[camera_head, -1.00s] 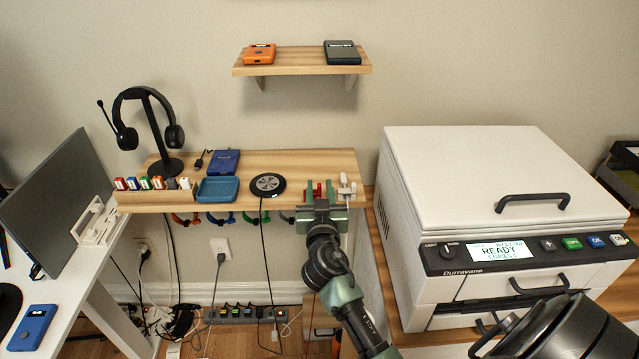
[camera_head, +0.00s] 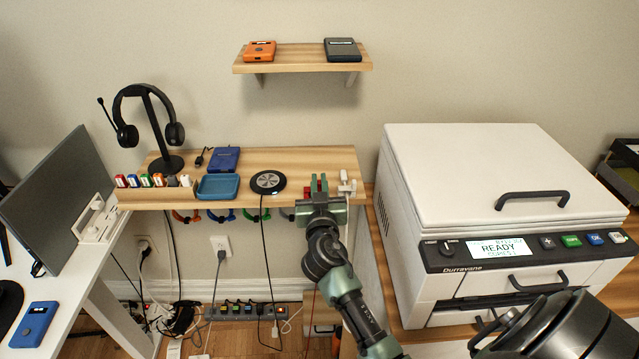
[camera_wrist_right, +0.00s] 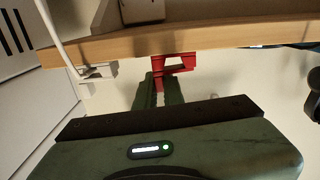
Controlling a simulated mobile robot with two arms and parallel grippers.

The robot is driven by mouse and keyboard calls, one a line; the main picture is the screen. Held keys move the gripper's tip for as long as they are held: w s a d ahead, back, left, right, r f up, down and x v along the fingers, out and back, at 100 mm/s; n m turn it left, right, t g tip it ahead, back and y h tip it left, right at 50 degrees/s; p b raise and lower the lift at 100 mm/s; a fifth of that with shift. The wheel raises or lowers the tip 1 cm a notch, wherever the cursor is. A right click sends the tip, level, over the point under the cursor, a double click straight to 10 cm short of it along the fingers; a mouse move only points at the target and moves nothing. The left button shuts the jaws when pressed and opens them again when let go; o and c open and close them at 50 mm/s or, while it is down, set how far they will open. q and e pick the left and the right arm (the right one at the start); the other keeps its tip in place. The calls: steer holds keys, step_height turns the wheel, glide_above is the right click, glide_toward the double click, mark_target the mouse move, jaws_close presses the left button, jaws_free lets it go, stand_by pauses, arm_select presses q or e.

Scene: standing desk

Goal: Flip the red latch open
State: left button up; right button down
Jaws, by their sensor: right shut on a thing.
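The red latch (camera_wrist_right: 174,66) hangs under the front edge of the wooden desk shelf in the right wrist view. In the head view its red parts (camera_head: 318,184) show at the shelf's front right, just beyond my right gripper (camera_head: 319,193). In the right wrist view the two green fingers of my right gripper (camera_wrist_right: 160,88) point up at the latch and are shut on its lower red part. The fingers hide part of the latch. My left gripper is in neither view.
A white latch-like fitting (camera_head: 346,184) sits right of the red one. A blue tray (camera_head: 218,187), a black round pad (camera_head: 268,182) and a headphone stand (camera_head: 160,130) are on the shelf (camera_head: 300,162). A large white machine (camera_head: 450,180) stands close on the right.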

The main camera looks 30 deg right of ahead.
mark_target(308, 189)
steer(key=n, duration=0.1)
steer(key=r+n, duration=0.1)
steer(key=n, duration=0.1)
steer(key=a+n, duration=0.1)
steer(key=shift+w+r+n, duration=0.2)
steer(key=shift+w+n, duration=0.1)
steer(key=n, duration=0.2)
steer(key=a+n, duration=0.1)
steer(key=w+n+p, duration=0.1)
steer(key=n, duration=0.1)
steer(key=shift+a+r+n, duration=0.2)
steer(key=shift+r+n, duration=0.1)
steer(key=shift+r, duration=0.05)
steer(key=n, duration=0.1)
steer(key=a+n, duration=0.1)
steer(key=n, duration=0.1)
steer(key=n+p, duration=0.1)
steer(key=n, duration=0.1)
steer(key=shift+w+a+f, duration=0.1)
steer(key=shift+w+a, duration=0.2)
steer(key=shift+w, duration=0.1)
steer(key=shift+w+a+f+n+p, duration=0.15)
steer(key=shift+a+f+n+p, duration=0.1)
steer(key=shift+n, duration=0.8)
steer(key=shift+w+a+f+n+p, duration=0.15)
steer(key=shift+a+n+p, duration=0.1)
steer(key=shift+n, duration=0.8)
steer(key=c, duration=1.5)
jaws_free()
steer(key=shift+s, duration=0.1)
